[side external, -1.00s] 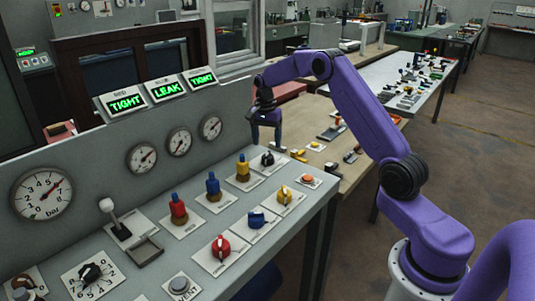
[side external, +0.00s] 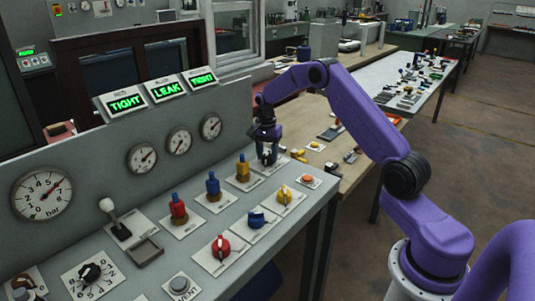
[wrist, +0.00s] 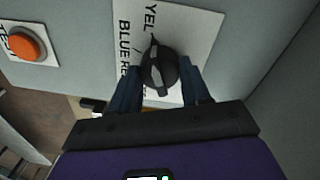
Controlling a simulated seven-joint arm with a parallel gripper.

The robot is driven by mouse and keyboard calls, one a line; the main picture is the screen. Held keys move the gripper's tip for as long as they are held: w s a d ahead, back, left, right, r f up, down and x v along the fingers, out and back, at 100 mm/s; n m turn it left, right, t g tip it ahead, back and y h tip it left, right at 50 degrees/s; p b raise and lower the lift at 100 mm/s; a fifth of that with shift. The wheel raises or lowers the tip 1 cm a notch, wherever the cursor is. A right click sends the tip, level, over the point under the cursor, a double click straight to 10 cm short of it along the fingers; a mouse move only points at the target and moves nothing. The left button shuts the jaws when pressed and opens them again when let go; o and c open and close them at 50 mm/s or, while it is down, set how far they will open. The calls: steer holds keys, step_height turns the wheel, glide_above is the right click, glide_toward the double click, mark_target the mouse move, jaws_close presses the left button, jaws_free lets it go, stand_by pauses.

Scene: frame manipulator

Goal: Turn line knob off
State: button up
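The line knob (wrist: 160,72) is a black rotary knob on a white label plate (wrist: 190,30) with partly hidden text reading "YEL", "BLUE" and "RE". In the wrist view its ridge runs roughly up and down, with the tip toward the "YEL" side. My gripper (wrist: 163,80) has its two dark fingers on either side of the knob. A gap shows at least on the right, so the fingers are open around it. In the side view my gripper (side external: 268,161) points down over the knob at the panel's far end and hides most of it.
An orange push button (wrist: 28,43) lies left of the plate in the wrist view. In the side view, blue, yellow and red valves, a yellow knob (side external: 285,194), a blue knob (side external: 257,218) and a red knob (side external: 221,247) stand nearby. The gauge wall (side external: 100,160) rises behind.

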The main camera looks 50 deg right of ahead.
steer(key=shift+n, duration=0.3)
steer(key=n, duration=0.3)
steer(key=shift+n, duration=0.4)
steer(key=n, duration=0.3)
steer(key=shift+n, duration=0.3)
steer(key=n, duration=0.4)
steer(key=shift+a+n, duration=0.1)
steer(key=shift+n, duration=0.2)
steer(key=n, duration=0.3)
steer(key=shift+t, duration=0.3)
steer(key=n, duration=0.6)
steer(key=shift+r, duration=0.1)
steer(key=n, duration=0.5)
steer(key=shift+n, duration=0.3)
steer(key=o, duration=1.1)
steer(key=shift+s, duration=0.1)
steer(key=shift+c, duration=0.2)
